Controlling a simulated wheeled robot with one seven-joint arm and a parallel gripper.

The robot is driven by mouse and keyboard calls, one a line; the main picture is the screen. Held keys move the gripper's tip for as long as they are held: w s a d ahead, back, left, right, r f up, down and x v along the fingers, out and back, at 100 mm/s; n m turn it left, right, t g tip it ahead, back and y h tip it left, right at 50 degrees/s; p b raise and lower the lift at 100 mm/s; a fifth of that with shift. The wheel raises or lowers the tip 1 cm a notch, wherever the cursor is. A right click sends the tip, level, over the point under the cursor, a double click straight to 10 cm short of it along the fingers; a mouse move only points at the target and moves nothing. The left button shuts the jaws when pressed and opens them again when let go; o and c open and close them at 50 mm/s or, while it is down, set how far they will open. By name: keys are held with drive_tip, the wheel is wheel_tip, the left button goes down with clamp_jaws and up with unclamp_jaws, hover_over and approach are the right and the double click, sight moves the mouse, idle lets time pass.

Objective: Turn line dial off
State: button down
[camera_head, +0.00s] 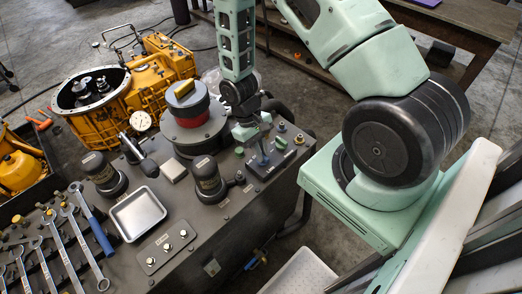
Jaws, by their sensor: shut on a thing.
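A small dark control panel (278,164) with several knobs and buttons lies at the right end of the grey bench. My gripper (259,142) reaches down from above onto the left part of this panel. It is shut on a small grey dial (262,158), which I take for the line dial. The fingers hide the dial's top, and its label and exact angle are too small to read. Green buttons (281,142) sit just to the right of my gripper, with another green one to its left.
A large round fixture with a red band (195,136) stands close to the left of my gripper. Black cylinders (208,178), a metal tray (138,213) and wrenches (86,240) cover the bench further left. A yellow transmission housing (95,122) stands behind.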

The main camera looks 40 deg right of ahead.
drive_tip(key=c, duration=1.5)
unclamp_jaws()
drive_tip(key=shift+o, duration=0.2)
drive_tip(key=shift+r, duration=0.1)
drive_tip(key=b+v, duration=0.4)
drive_tip(key=v, duration=1.3)
drive_tip(key=shift+r, duration=0.2)
